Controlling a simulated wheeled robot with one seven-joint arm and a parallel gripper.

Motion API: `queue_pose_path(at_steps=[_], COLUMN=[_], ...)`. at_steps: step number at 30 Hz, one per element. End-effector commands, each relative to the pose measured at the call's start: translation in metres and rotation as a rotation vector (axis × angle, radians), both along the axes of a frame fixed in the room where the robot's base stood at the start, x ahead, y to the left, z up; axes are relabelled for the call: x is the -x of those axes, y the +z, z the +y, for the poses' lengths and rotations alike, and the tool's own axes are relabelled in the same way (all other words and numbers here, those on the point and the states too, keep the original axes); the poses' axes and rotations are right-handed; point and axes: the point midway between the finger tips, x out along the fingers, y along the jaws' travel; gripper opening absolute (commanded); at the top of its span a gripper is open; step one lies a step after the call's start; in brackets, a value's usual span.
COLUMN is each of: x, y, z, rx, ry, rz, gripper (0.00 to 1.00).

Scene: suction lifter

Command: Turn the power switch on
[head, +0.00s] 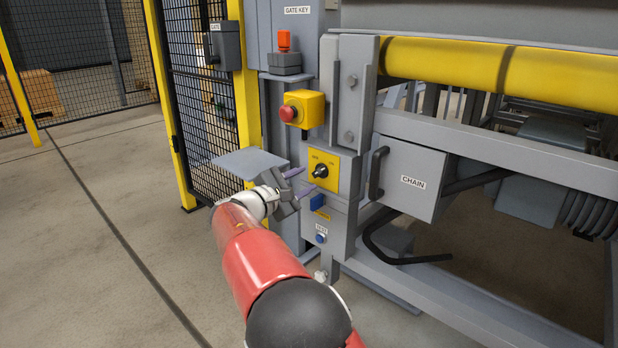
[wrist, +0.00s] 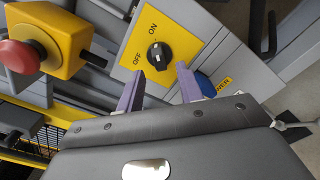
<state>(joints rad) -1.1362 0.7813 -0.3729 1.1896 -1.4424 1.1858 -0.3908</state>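The power switch is a black rotary knob (head: 320,171) on a yellow plate (head: 329,161) on the grey machine front. In the wrist view the knob (wrist: 158,55) lies just beyond my fingertips, with OFF printed at its lower left and ON above it. A light mark shows on the knob, but I cannot clearly tell which label it points to. My gripper (head: 304,180) is open, with its purple fingers pointing at the plate. In the wrist view the open gripper (wrist: 160,72) has one finger on each side below the knob, apparently not touching it.
A red emergency button (head: 288,113) on a yellow box sticks out above and left of the switch. A blue part (head: 317,202) sits just below the plate. The grey CHAIN box (head: 406,181) with a black handle stands right. A flat grey shelf (head: 248,163) is at left.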

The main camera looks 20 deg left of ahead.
Motion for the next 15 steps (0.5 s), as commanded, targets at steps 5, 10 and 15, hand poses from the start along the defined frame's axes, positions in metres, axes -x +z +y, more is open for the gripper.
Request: queue_pose_path(at_steps=[5,10,15], x=[0.028,0.041,0.043], y=[0.001,0.0,0.0], z=[0.012,0.017,0.018], rx=[-0.001,-0.001,-0.001], ry=[0.002,0.001,-0.001], rz=[0.0,0.0,0.0], gripper=[0.36,0.36,0.36])
